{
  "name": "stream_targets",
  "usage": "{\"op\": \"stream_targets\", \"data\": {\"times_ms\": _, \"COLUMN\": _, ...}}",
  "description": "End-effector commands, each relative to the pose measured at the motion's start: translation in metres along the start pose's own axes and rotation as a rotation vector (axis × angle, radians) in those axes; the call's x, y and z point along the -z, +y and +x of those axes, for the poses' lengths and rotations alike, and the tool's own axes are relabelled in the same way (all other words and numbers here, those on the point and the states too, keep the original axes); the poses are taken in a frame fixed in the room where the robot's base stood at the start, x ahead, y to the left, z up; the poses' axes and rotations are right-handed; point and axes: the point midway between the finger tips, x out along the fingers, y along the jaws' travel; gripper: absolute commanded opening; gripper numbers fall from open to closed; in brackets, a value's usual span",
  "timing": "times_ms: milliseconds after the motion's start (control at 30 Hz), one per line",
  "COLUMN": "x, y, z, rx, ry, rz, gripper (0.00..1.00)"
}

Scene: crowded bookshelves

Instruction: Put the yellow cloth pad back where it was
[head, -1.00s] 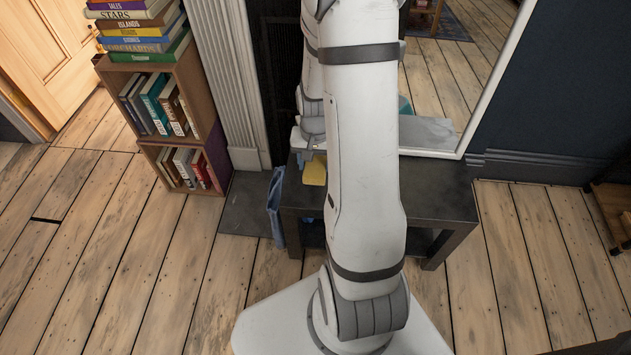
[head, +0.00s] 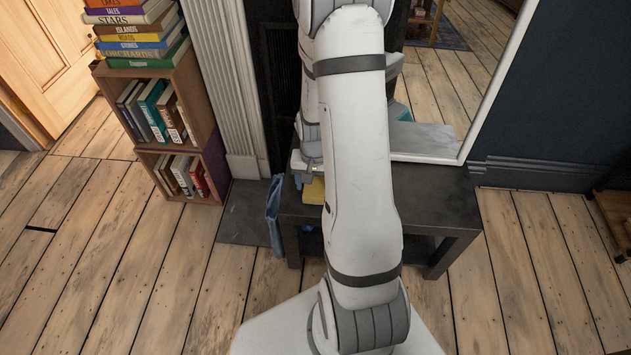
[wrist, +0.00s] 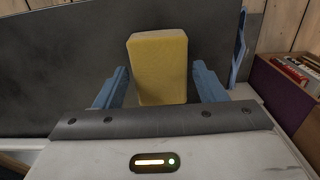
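The yellow cloth pad (wrist: 158,66) is a yellow block in the wrist view, lying on the dark table (wrist: 60,85). My gripper (wrist: 158,88) is open, with one blue finger on each side of the pad's near part. A gap shows between each finger and the pad. In the head view, a small part of the pad (head: 314,190) shows on the dark table (head: 440,190), left of my arm. My arm hides the rest of the pad and most of the gripper there.
A blue cloth (head: 274,212) hangs at the table's left edge. A wooden bookcase (head: 215,155) with books inside and stacked on top stands at the left. A large mirror (head: 470,130) rises behind the table. The floor at front left is clear.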

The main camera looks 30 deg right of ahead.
Motion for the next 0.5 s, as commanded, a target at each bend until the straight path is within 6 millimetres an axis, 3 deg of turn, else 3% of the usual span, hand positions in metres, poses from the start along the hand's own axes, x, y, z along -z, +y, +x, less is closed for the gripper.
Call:
{"op": "stream_targets", "data": {"times_ms": 133, "x": 0.0, "y": 0.0, "z": 0.0, "rx": 0.0, "ry": 0.0, "rz": 0.0, "gripper": 0.75}}
{"op": "stream_targets", "data": {"times_ms": 367, "x": 0.0, "y": 0.0, "z": -0.001, "rx": 0.0, "ry": 0.0, "rz": -0.001, "gripper": 0.75}}
{"op": "stream_targets", "data": {"times_ms": 500, "x": 0.0, "y": -0.001, "z": -0.014, "rx": 0.0, "ry": 0.002, "rz": -0.001, "gripper": 0.75}}
